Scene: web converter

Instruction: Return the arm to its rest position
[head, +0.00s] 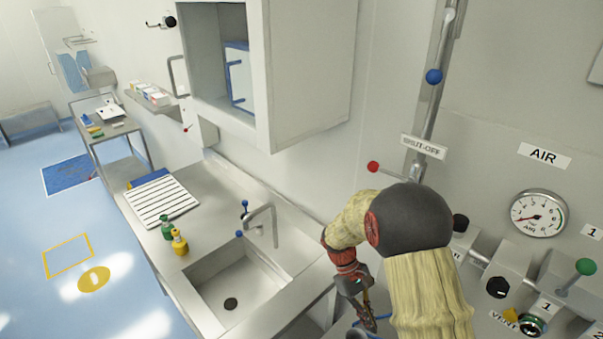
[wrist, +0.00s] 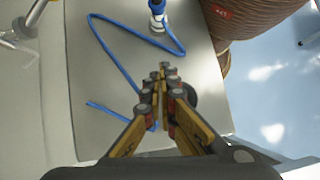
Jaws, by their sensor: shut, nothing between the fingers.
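My gripper (head: 369,318) hangs low at the lower middle of the head view, below my bent arm, in front of the wall panel and just right of the sink. In the wrist view my gripper (wrist: 163,75) has its fingertips together with nothing between them. A grey metal surface (wrist: 80,60) lies beyond the fingers. A thin blue hose (wrist: 118,62) lies bent across that surface, and the fingers overlap its view. Whether they touch it cannot be told.
A sink (head: 232,287) with a tap (head: 262,218) and two bottles (head: 180,242) are left of my arm. An open cabinet (head: 310,75) hangs above.

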